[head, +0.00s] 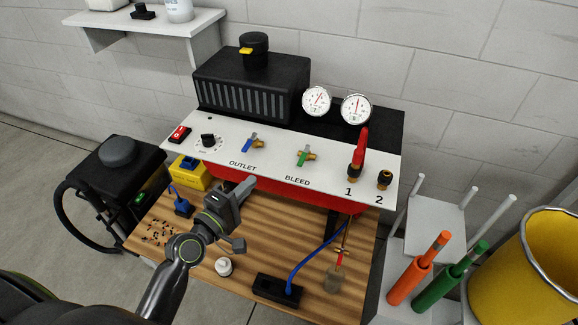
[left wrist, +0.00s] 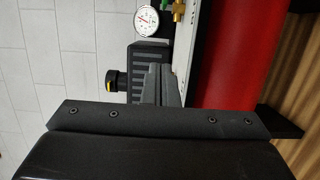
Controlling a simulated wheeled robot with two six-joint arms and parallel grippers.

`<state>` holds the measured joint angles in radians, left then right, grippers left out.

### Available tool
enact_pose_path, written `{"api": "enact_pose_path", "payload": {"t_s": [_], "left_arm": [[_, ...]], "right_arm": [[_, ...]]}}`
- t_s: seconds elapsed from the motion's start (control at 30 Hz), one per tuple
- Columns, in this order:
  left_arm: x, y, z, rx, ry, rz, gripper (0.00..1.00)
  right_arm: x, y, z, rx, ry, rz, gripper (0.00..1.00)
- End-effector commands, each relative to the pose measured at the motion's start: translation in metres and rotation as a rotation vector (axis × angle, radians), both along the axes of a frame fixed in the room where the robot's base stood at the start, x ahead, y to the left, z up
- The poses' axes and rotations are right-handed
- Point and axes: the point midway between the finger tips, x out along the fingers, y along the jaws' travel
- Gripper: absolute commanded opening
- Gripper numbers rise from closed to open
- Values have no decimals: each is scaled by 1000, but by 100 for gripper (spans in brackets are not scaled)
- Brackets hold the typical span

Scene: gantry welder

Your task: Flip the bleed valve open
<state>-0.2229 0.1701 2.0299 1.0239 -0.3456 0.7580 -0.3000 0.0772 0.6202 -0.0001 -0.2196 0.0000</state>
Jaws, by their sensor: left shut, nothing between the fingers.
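The bleed valve (head: 306,154) is a brass fitting with a green lever on the white panel, above the BLEED label. In the left wrist view only part of its brass body (left wrist: 179,11) shows at the top edge, with a bit of green beside it. My left gripper (head: 245,186) is shut and empty. It is in front of the panel's lower edge, below the OUTLET label, down and left of the valve and apart from it. Its closed fingers (left wrist: 160,86) also show in the left wrist view. My right gripper is not in view.
The outlet valve (head: 252,143) with a blue lever sits left of the bleed valve. A red-handled torch (head: 360,150) stands in holder 1 to the right. Two gauges (head: 317,100) rise behind. A wooden bench (head: 205,279) holding small items lies below the panel.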

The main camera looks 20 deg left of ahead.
Motion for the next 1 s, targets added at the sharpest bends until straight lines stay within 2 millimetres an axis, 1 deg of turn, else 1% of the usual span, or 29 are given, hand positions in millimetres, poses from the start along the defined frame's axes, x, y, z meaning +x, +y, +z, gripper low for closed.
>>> {"api": "enact_pose_path", "payload": {"t_s": [0.17, 0.27, 0.33, 0.47, 0.7, 0.8, 0.9, 1.0], "left_arm": [[1, 0, 0, 2, 0, 1, 0], [7, -2, 0, 2, -1, 1, 0], [15, -4, 1, 3, -1, 1, 0], [37, -10, 2, 2, -2, 1, 0], [85, -24, 1, 2, -1, 1, 0], [100, -31, 1, -1, 1, 1, 0], [96, -46, 0, -2, 3, 2, 0], [96, -56, 0, 0, 2, 2, 0]], "right_arm": [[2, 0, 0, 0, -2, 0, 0], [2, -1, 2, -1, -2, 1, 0], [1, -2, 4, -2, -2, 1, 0], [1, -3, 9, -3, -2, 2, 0], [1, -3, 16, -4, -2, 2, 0], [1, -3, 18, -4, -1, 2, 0], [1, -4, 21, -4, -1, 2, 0], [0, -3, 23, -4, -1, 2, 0]]}}
